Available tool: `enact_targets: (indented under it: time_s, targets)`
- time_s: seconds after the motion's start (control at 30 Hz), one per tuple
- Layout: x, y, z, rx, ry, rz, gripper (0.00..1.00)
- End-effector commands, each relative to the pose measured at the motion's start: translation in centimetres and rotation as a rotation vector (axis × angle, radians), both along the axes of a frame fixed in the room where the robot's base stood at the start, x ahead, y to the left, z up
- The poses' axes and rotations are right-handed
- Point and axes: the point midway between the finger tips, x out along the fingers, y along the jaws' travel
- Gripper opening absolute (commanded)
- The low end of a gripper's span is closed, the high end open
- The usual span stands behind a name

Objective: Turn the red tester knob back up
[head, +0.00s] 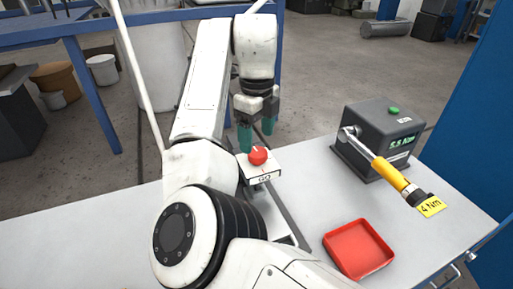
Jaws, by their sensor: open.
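The red knob (258,156) sits on top of a small white box (262,174) with a dark label on its front, near the middle of the white bench. A light line shows on the knob's top, but its setting is too small to read. My gripper (256,136) hangs above and just behind the knob, pointing down, with its two green fingertips apart. Nothing shows between the fingers. The left fingertip is close to the knob in the picture; I cannot tell whether it touches.
A dark grey tester (378,140) with a green button and a lit display stands at the right. A yellow-handled torque wrench (390,175) tagged "4 Nm" sticks out from it. A red tray (358,249) lies in front. Bare bench (460,215) shows at the right.

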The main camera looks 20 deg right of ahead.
Motion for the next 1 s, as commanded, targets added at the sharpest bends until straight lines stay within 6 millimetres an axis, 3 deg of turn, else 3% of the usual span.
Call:
enact_targets:
  time_s: [0.3,0.67,1.0]
  targets:
    - [0.0,0.0,-3.8,0.001,0.001,0.000,0.75]
    - [0.0,0.1,-4.3,0.001,0.000,0.000,0.75]
    - [0.0,0.0,-4.3,0.001,-0.001,0.000,0.44]
